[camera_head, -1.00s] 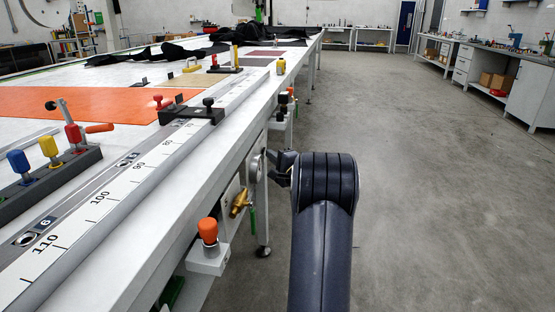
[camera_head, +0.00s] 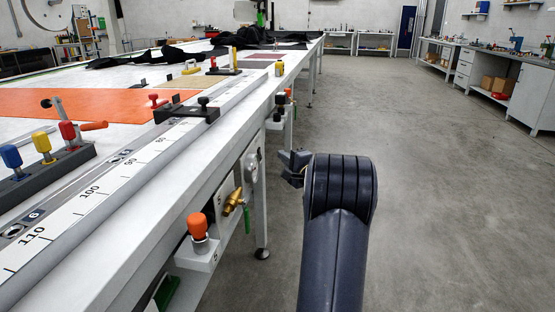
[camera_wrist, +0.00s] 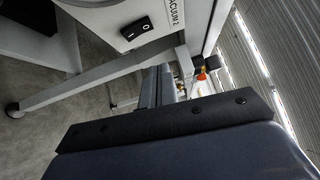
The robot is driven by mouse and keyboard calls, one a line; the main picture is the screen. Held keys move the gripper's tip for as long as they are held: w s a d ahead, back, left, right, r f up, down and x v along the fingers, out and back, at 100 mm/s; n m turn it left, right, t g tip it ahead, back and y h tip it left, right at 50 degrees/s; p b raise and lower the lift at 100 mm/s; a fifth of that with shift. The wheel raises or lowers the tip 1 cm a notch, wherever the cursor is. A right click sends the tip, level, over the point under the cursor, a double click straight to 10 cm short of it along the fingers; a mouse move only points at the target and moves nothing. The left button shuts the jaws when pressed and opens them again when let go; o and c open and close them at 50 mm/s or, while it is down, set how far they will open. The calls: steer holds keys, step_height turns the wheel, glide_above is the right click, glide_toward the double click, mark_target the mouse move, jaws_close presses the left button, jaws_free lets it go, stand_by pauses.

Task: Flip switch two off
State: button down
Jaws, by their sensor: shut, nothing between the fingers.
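Switch two is a black rocker switch (camera_wrist: 136,29) on a white panel beside a label reading "VACUUM 2" in the wrist view. White marks show on its face, but I cannot tell which side is pressed in. My gripper (camera_wrist: 158,72) is shut and empty. Its fingers point below and to the right of the switch in the picture, apart from it. In the head view my gripper (camera_head: 294,168) is just right of the table's side, with a gap to the table. The rocker cannot be made out in the head view.
The long white table (camera_head: 150,190) fills the left, with an orange knob (camera_head: 197,226) and a brass valve (camera_head: 232,201) along its side. A slanted table leg (camera_wrist: 90,75) is below the switch panel in the wrist view. Open floor (camera_head: 440,200) lies to the right.

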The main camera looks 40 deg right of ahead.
steer(key=s+a+r, duration=0.1)
steer(key=s, duration=0.7)
steer(key=shift+p, duration=0.45)
steer(key=w, duration=0.9)
steer(key=s+f+p, duration=0.2)
steer(key=s, duration=0.4)
steer(key=shift+d+f, duration=0.2)
steer(key=shift+f, duration=0.1)
